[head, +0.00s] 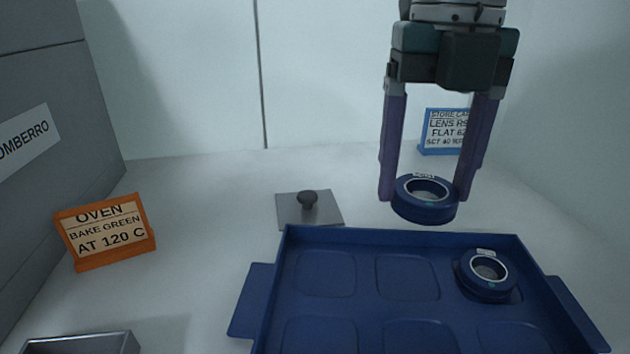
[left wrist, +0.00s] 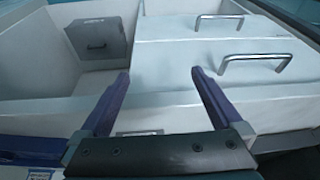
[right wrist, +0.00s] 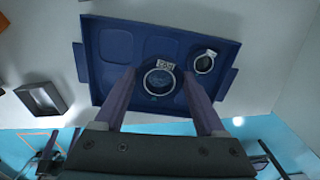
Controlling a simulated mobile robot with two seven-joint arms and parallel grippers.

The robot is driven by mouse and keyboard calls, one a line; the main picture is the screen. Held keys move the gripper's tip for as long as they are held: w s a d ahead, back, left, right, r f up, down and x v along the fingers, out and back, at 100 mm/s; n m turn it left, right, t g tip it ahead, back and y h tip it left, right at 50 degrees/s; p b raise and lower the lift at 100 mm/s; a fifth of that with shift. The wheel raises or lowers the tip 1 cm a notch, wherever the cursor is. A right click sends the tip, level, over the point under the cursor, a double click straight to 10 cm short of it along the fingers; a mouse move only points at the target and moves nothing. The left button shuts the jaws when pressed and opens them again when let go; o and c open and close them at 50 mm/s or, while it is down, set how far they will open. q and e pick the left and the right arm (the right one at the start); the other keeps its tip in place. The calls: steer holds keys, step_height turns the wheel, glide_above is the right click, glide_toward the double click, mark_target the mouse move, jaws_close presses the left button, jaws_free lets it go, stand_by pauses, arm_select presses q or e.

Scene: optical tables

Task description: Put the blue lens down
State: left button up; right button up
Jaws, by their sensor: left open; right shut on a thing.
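My right gripper (head: 428,195) is shut on a blue lens (head: 425,212), a dark blue ring with a pale label. It holds the lens in the air just beyond the far edge of the blue tray (head: 400,234) in the head view. The held lens also shows between the fingers in the right wrist view (right wrist: 159,93). A second blue lens (head: 486,272) sits in the tray's far right compartment; it shows too in the right wrist view (right wrist: 205,62). The other visible compartments are empty. My left gripper (left wrist: 160,80) is open and empty in the left wrist view.
Beyond the tray lies a grey plate with a dark knob (head: 308,207). An orange oven sign (head: 105,232) stands at left, a blue store card (head: 446,132) at back right. A grey open box (head: 85,345) is at front left. White walls enclose the back.

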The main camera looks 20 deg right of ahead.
step_height(320, 180, up, 10)
steer(key=p, duration=0.2)
step_height(320, 180, up, 9)
steer(key=m+p, duration=0.9)
steer(key=m, duration=0.6)
glide_above(424, 185)
steer(key=a, duration=0.3)
steer(key=s+r+m+p, duration=0.2)
steer(key=r+m+p, duration=0.3)
steer(key=r+p, duration=0.9)
steer(key=s+a+r+m+p, duration=0.1)
steer(key=s+r+m+p, duration=0.2)
steer(key=r+p, duration=1.1)
steer(key=s+r+m+p, duration=0.3)
steer(key=r+m+p, duration=0.5)
steer(key=r+p, duration=0.6)
steer(key=p, duration=0.2)
steer(key=shift+a+r+p, duration=0.25)
steer(key=shift+a+p, duration=0.1)
steer(key=shift+a, duration=0.05)
